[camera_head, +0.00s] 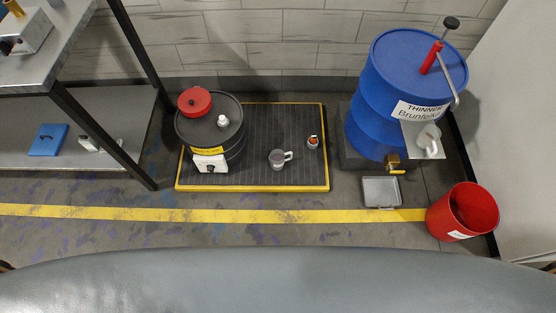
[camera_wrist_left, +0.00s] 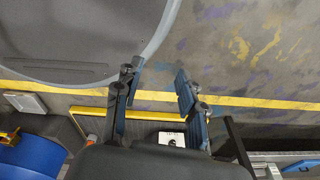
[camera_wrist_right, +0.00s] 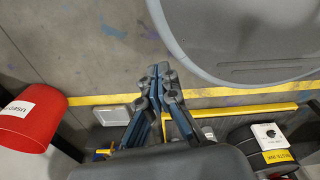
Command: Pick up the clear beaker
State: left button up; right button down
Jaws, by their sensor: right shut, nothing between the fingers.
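A greyish, see-through beaker with a handle (camera_head: 277,159) stands upright on the black ribbed mat (camera_head: 255,180) with a yellow rim. A second pale, handled vessel (camera_head: 428,138) sits on the small shelf at the front of the blue drum (camera_head: 385,65); I cannot tell whether it is clear. My left gripper (camera_wrist_left: 153,88) is open and empty, its fingers spread apart. My right gripper (camera_wrist_right: 161,72) is shut and empty. Both are high above the floor and apart from the vessels. Neither gripper shows in the head view.
A grey tray (camera_head: 381,192) and a red bin (camera_head: 462,212) are at right. A metal shelf unit (camera_head: 75,110) is at left.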

aim_at(430, 134)
jog(key=z, duration=1.4)
jog(key=i+l+u, duration=0.1)
jog(key=l, duration=0.2)
jog(key=i+l+u, duration=0.1)
jog(key=l, duration=0.2)
jog(key=i, duration=0.05)
